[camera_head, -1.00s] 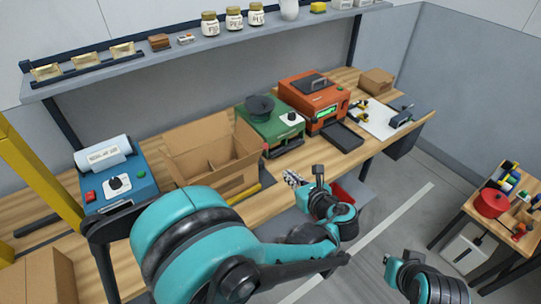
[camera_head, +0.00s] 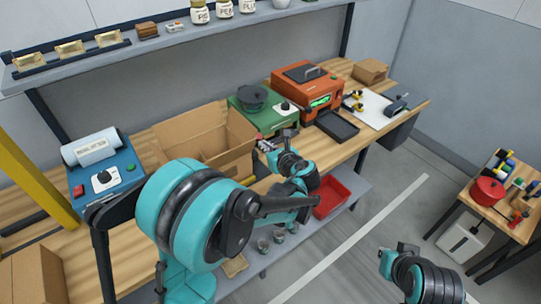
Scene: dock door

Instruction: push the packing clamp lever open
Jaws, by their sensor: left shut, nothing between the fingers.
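My left gripper (camera_head: 266,145) is over the workbench, between the open cardboard box (camera_head: 205,141) and the green machine (camera_head: 262,108). Its fingers are shut and look empty. The gripper is small here, and whether it touches the box or the machine cannot be told. No clamp lever can be made out for certain. A white board (camera_head: 376,112) at the bench's right end carries small yellow and black fittings and a dark grey handle-like part (camera_head: 397,105), well to the right of my left gripper.
An orange machine (camera_head: 309,90) and a black tray (camera_head: 337,126) stand right of the green machine. A blue label machine (camera_head: 104,176) is at the left. A red bin (camera_head: 332,197) sits below the bench.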

